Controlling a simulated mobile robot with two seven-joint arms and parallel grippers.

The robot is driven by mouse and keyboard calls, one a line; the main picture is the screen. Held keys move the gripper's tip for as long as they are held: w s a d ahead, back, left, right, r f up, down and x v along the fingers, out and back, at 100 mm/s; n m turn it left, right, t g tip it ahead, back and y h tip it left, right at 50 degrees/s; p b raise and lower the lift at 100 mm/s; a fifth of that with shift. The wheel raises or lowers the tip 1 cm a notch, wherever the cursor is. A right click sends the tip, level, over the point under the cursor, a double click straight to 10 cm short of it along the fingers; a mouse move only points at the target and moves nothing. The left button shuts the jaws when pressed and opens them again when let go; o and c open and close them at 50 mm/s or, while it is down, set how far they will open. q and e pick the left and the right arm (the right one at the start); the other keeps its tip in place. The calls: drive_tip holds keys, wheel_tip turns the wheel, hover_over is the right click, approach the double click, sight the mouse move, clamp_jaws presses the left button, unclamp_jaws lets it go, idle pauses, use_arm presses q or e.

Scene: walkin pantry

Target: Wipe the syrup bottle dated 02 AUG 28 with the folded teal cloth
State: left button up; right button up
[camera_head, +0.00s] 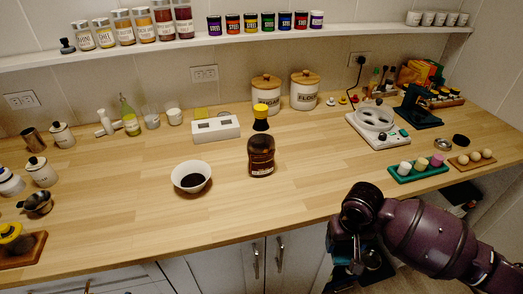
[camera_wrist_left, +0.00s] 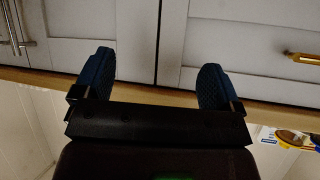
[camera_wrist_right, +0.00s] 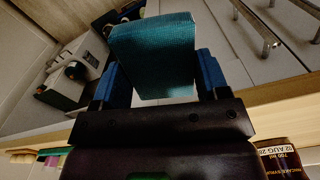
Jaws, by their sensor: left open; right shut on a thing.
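The syrup bottle (camera_head: 261,157) is dark brown and stands upright on the wooden counter, right of a white bowl.
A white bowl (camera_head: 192,176) with dark liquid stands left of the bottle. A yellow-topped item (camera_head: 261,117) is just behind the bottle. A white device (camera_head: 216,128) sits further back. A green tray with small jars (camera_head: 417,173) is at the right. Counter between bottle and tray is clear.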

drive_tip(key=shift+s+f, duration=0.1)
drive_tip(key=shift+f, duration=0.15)
use_arm(q)
drive_tip(key=shift+c, duration=0.4)
